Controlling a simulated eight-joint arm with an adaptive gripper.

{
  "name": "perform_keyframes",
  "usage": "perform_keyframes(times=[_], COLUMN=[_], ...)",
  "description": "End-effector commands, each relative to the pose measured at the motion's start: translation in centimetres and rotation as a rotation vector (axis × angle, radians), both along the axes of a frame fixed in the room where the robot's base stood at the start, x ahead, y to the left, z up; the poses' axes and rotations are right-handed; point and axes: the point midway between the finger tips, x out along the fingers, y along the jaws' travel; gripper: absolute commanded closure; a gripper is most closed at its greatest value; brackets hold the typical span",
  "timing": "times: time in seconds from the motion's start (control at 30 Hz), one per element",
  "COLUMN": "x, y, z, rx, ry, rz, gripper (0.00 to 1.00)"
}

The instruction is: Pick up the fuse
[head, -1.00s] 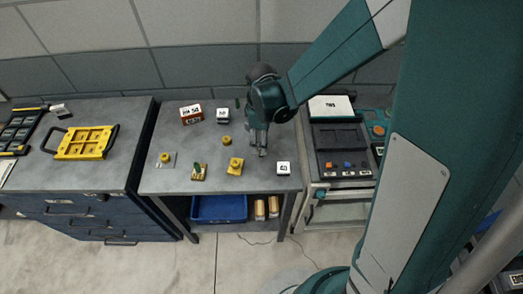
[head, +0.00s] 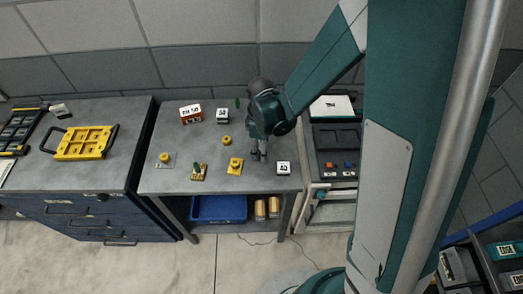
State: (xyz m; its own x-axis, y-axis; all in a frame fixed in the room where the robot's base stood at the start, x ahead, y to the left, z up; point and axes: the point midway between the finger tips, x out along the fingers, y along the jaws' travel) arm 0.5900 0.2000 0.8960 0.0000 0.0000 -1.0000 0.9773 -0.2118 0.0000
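My gripper (head: 259,156) points down over the right part of the grey middle table (head: 215,150). Its fingers are small here, and I cannot tell whether they are open or shut, or whether anything is between them. No object is clearly recognisable as the fuse. Small candidates on the table are a green piece on a tan base (head: 198,172), a yellow piece on a yellow plate (head: 235,166), a yellow round piece (head: 227,140), another on a grey plate (head: 164,158), and a dark green piece (head: 238,103) at the back.
A white-labelled block (head: 284,168) stands right of my gripper. A brown labelled box (head: 191,114) and a dark labelled block (head: 222,115) stand at the back. A yellow tray (head: 82,143) lies on the left cabinet. A blue bin (head: 219,208) sits under the table.

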Motion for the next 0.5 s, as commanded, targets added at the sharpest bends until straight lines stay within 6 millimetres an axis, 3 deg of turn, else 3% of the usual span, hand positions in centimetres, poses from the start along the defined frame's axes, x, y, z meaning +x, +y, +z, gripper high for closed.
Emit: perform_keyframes(times=[0.37,0.5], x=[0.00,0.01], y=[0.00,0.00], z=[0.02,0.02], rx=[0.000,0.000], ry=[0.000,0.000], rz=[0.000,0.000], gripper=[0.61,0.77])
